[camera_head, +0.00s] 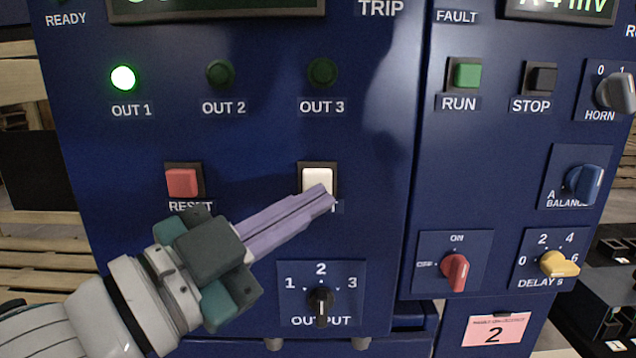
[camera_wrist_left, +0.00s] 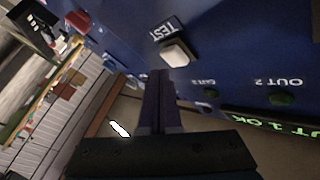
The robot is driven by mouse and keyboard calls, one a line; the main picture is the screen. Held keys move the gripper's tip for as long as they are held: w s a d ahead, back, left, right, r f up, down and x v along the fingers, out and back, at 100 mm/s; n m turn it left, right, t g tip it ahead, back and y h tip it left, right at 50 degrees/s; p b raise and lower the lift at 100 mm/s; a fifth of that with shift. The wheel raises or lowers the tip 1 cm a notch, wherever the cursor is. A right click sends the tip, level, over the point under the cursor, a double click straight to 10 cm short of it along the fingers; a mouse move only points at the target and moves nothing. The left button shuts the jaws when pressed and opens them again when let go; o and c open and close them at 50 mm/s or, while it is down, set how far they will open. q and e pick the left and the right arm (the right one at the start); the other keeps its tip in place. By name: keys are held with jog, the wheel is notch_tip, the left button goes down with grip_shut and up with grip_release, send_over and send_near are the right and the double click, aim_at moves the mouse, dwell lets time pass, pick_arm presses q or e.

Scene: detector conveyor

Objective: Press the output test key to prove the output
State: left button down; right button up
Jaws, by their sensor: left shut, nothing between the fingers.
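The white test key (camera_head: 317,178) sits on the blue panel, right of the red RESET key (camera_head: 183,182). Its TEST label is mostly covered by my fingers in the head view but reads clearly beside the key (camera_wrist_left: 174,54) in the left wrist view. My left gripper (camera_head: 325,198) is shut and empty, its tips at the key's lower edge in the head view. In the left wrist view the tips (camera_wrist_left: 160,76) are close to the key; I cannot tell whether they touch it. The OUT 1 lamp (camera_head: 123,78) glows green. My right gripper is not in view.
The OUT 2 (camera_head: 220,74) and OUT 3 (camera_head: 322,72) lamps are dark. The black OUTPUT selector (camera_head: 320,300) is below my fingers. The RUN (camera_head: 466,75) and STOP (camera_head: 541,79) keys and a red knob (camera_head: 454,272) are on the right panel.

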pick_arm(q)
jog(key=shift+w, duration=0.1)
dwell(0.6)
jog(key=shift+w, duration=0.35)
jog(key=shift+w+b, duration=0.45)
jog(key=shift+w, duration=0.05)
dwell(0.6)
dwell(0.4)
jog(key=shift+s+p, duration=0.65)
jog(key=shift+s, duration=0.25)
jog(key=s+p, duration=0.2)
jog(key=s, duration=0.3)
jog(key=shift+p, duration=0.3)
